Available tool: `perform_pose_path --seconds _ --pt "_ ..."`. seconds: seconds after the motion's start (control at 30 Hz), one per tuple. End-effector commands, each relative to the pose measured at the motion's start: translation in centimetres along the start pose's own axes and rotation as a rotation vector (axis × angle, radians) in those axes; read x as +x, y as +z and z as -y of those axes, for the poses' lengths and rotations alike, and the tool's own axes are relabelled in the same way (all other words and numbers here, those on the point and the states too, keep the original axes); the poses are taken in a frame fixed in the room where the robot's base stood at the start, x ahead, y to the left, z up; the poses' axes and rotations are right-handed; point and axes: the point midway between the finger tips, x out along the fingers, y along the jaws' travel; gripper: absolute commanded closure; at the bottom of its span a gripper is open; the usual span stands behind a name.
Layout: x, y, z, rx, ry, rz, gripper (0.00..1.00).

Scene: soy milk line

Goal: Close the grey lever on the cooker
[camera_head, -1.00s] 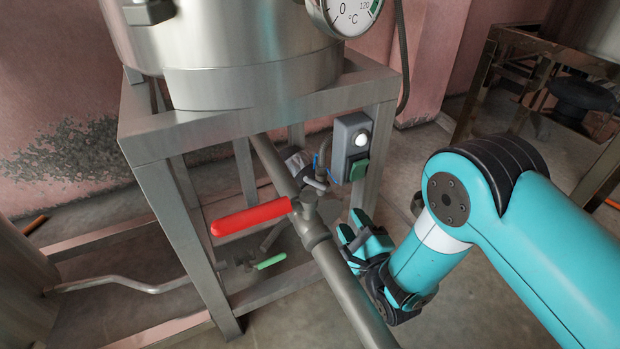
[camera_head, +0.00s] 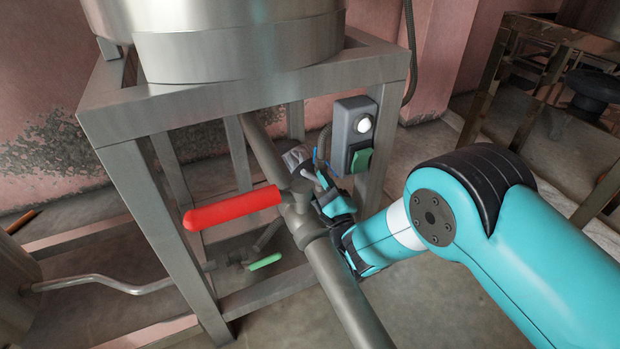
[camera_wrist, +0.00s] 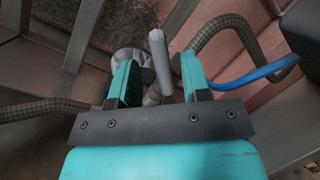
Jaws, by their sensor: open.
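The grey lever (camera_wrist: 158,55) stands up between the two fingers of my gripper (camera_wrist: 158,62) in the wrist view. The fingers are open, with a gap on either side of the lever. In the head view my gripper (camera_head: 328,200) is beside the pipe valve under the cooker (camera_head: 240,45), just right of the red handle. The lever is small there and mostly hidden by my fingers.
A red handle (camera_head: 232,208) sticks out left from the thick pipe (camera_head: 335,280). A grey switch box (camera_head: 352,133) is on the frame leg, right above my gripper. A blue cable (camera_wrist: 255,76) and braided hoses (camera_wrist: 222,28) run close to the fingers. A green handle (camera_head: 265,262) is lower down.

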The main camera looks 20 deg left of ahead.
Motion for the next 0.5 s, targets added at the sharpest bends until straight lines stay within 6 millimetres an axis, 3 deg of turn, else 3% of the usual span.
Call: perform_pose_path --seconds 0.1,0.2,0.5 --pt "2.4 -0.1 0.0 -0.002 -0.005 0.001 0.57" --pt "3.4 -0.5 0.1 0.001 -0.004 -0.01 0.57" --pt "4.8 -0.1 0.1 0.0 -0.001 -0.003 0.57"
